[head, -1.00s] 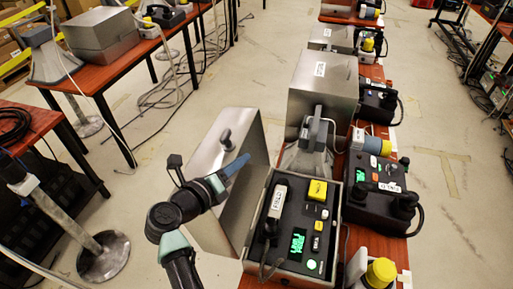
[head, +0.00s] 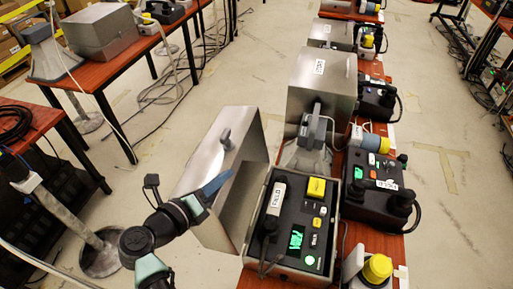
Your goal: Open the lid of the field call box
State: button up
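The field call box (head: 318,278) stands at the near end of the middle table. Its grey metal lid (head: 208,160) is swung wide open to the left, and a dark handle (head: 226,138) shows on the lid's outer face. Inside are a handset labelled FIELD (head: 278,198), a yellow block, a green-lit screen and several buttons. My gripper (head: 222,184) is in front of the lid's outer face, below the handle and apart from it. Its blue finger part is seen edge-on, so its opening and any contact with the lid are unclear.
A closed grey box labelled STORY (head: 322,88) stands behind the field call box. A black phone unit (head: 375,185) and a yellow-capped plug (head: 378,268) are to the right. Another table (head: 40,130) is at the left. Floor is clear behind the lid.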

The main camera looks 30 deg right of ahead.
jog(key=a, duration=0.1)
jog(key=a+f, duration=0.1)
jog(key=a, duration=0.1)
jog(key=shift+s+a+n, duration=0.1)
jog(key=shift+a+n, duration=0.1)
jog(key=shift+n, duration=0.1)
jog(key=shift+d, duration=0.1)
jog(key=shift+s+d, duration=0.1)
jog(key=shift+d, duration=0.05)
jog(key=shift+s+a, duration=0.15)
jog(key=shift+a, duration=0.2)
jog(key=r+b+v, duration=0.1)
jog(key=b+v, duration=0.1)
jog(key=v, duration=1)
jog(key=shift+r+b, duration=0.2)
jog(key=shift+b, duration=0.2)
